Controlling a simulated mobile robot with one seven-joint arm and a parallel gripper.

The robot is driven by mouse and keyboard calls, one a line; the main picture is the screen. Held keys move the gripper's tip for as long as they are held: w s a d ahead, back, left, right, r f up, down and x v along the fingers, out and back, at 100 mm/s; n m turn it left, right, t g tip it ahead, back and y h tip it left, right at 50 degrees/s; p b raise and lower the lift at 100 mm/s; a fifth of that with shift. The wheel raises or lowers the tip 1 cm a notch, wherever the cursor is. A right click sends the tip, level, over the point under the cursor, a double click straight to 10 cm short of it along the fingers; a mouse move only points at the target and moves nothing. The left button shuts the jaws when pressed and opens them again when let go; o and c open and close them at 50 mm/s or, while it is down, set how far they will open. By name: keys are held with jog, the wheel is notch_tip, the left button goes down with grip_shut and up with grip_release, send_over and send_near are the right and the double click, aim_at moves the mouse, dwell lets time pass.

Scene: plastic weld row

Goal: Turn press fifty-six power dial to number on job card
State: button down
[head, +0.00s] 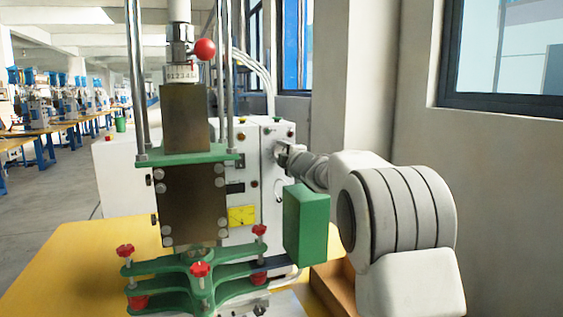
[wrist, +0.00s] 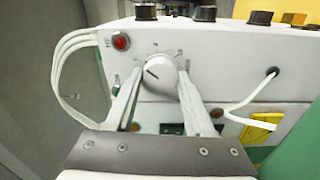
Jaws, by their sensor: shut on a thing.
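The power dial (wrist: 159,76) is a round, pale knob with a dark pointer line, on the white front panel of the press cabinet (head: 112,170). Small scale marks sit around it, too small to read. My gripper (wrist: 162,72) is shut on the dial, one finger on each side. In the head view my gripper (head: 284,152) reaches the cabinet's upper right, where it hides the dial. A yellow label (head: 242,216) is on the cabinet front; it also shows in the wrist view (wrist: 258,132). Its text is unreadable, and I cannot tell whether it is the job card.
The press column (head: 192,200), with green plates and red knobs, stands in front of the cabinet. A green box (head: 305,222) is close below my wrist. White cables (wrist: 68,62) loop left of the panel. A wall (head: 500,180) is at the right.

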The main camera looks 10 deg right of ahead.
jog(key=shift+n+b, duration=0.55)
jog(key=shift+n, duration=0.45)
jog(key=shift+c, duration=1.4)
grip_release()
jog(key=s+d, duration=0.1)
jog(key=s, duration=0.4)
jog(key=s+d, duration=0.1)
jog(key=s, duration=0.5)
jog(key=s+d+b, duration=0.1)
jog(key=s, duration=0.5)
jog(key=shift+d, duration=0.2)
jog(key=shift+s, duration=0.1)
